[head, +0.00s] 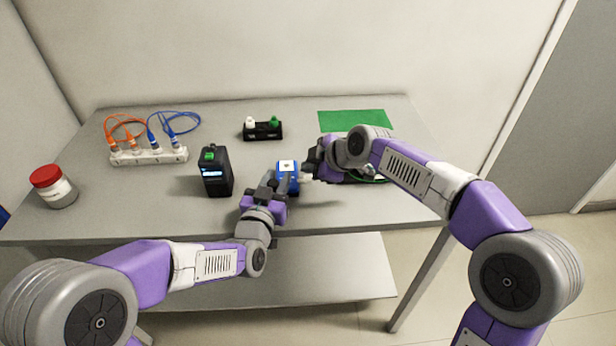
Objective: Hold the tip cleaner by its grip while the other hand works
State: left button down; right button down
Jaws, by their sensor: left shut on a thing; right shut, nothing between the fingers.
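The tip cleaner (287,176) is a small blue block with a white top that carries a dark mark. It is at the middle of the table, near the front. My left gripper (274,186) is shut on it from the front left, and the fingers hide part of its lower side. Whether it touches the table I cannot tell. My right gripper (308,175) is shut and empty, close beside the tip cleaner on the right. Whether its fingertips touch the tip cleaner is too small to tell.
A black device (216,174) with a lit display and green top stands left of the tip cleaner. A white rack (150,157) holds orange and blue cables. A black holder (262,132), green mat (355,120) and red-lidded jar (53,188) are around. My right forearm partly hides a tray with a green cable.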

jog(key=shift+f, duration=0.1)
dwell(0.6)
jog(key=shift+f, duration=0.35)
jog(key=shift+f, duration=0.9)
dwell(0.8)
jog(key=shift+r, duration=1.35)
jog(key=shift+r, duration=0.1)
jog(key=shift+r, duration=2.4)
